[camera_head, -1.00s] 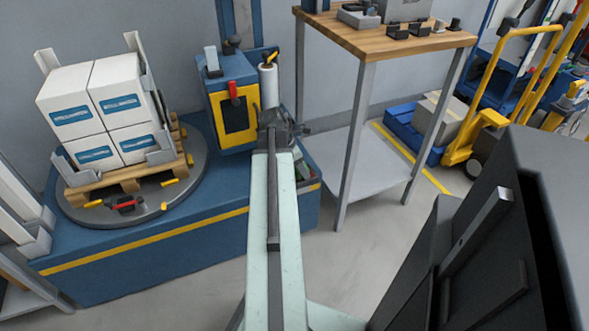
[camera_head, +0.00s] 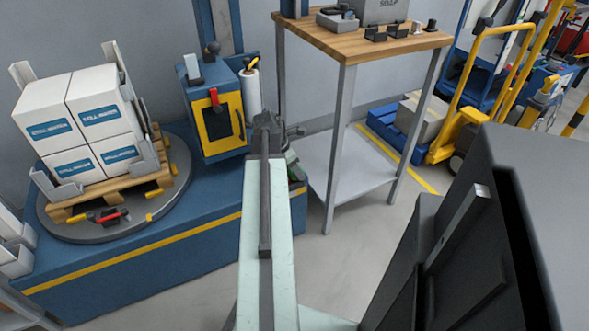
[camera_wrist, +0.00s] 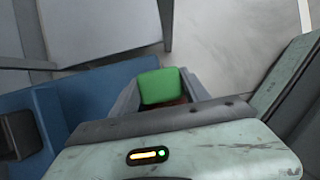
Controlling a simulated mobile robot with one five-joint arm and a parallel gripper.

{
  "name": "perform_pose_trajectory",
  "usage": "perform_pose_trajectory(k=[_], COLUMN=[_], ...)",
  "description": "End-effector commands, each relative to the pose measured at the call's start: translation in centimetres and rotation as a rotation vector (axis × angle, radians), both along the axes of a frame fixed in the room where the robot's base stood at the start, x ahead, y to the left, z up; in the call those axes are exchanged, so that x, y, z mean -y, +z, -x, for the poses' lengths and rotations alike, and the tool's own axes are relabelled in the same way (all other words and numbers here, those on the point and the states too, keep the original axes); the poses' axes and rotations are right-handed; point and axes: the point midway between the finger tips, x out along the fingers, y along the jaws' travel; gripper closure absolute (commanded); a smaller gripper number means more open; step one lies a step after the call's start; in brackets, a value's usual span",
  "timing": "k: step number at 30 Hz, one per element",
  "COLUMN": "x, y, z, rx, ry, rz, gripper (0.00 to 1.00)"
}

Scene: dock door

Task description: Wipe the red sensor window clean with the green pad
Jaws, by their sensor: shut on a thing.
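The green pad (camera_wrist: 162,87) is held between the two fingers of my gripper (camera_wrist: 163,92) in the wrist view. A dark reddish-brown part shows just under it. The pad is above the floor beside the blue base's edge. In the head view my gripper is mostly hidden behind the end of my arm, at the right end of the blue base (camera_head: 150,262).
White cartons (camera_head: 75,125) sit on a wooden pallet on the grey turntable (camera_head: 180,185). A wood-topped table (camera_head: 350,50) is to the right, with open floor in front.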

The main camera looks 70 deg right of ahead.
Motion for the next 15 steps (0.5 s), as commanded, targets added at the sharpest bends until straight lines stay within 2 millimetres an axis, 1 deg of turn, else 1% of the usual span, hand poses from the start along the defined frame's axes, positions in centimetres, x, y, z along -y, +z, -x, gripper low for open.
perform_pose_trajectory(k=[1,7,10,15], x=[-0.6,-2.1,-2.5,-2.5], y=[-0.1,0.0,0.0,0.0], z=[-0.5,-2.0,-2.4,-2.5], rx=[0.006,0.007,0.007,0.006], ry=[0.002,0.003,0.002,0.002], rz=[-0.007,-0.007,-0.008,-0.007], gripper=[0.78,0.78,0.78,0.78])
